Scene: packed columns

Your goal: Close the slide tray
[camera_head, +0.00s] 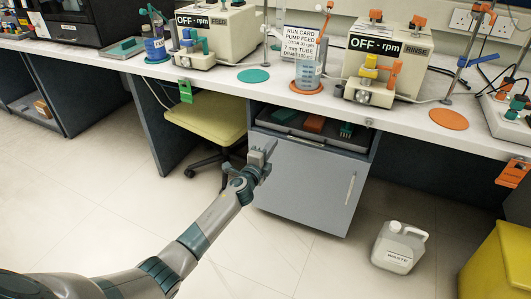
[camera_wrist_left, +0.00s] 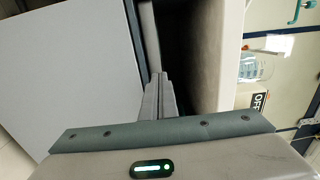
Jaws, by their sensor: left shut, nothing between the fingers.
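The slide tray (camera_head: 290,131) is a grey shelf in the opening under the bench top, above a grey cabinet door (camera_head: 310,185). An orange item and a green item lie on it. How far it sticks out is hard to tell. My left gripper (camera_head: 264,150) is shut and empty, just in front of the left end of the tray's front. In the left wrist view its fingers (camera_wrist_left: 159,92) point at a narrow light strip beside the dark opening, seemingly the tray's front edge. Contact cannot be told. My right gripper is not in view.
The bench top (camera_head: 220,78) carries two pumps, cylinders and stands. A yellow-green chair (camera_head: 207,118) stands left of the cabinet. A white waste jug (camera_head: 399,247) is on the floor at right, near a yellow bin (camera_head: 500,265). The floor before the cabinet is otherwise clear.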

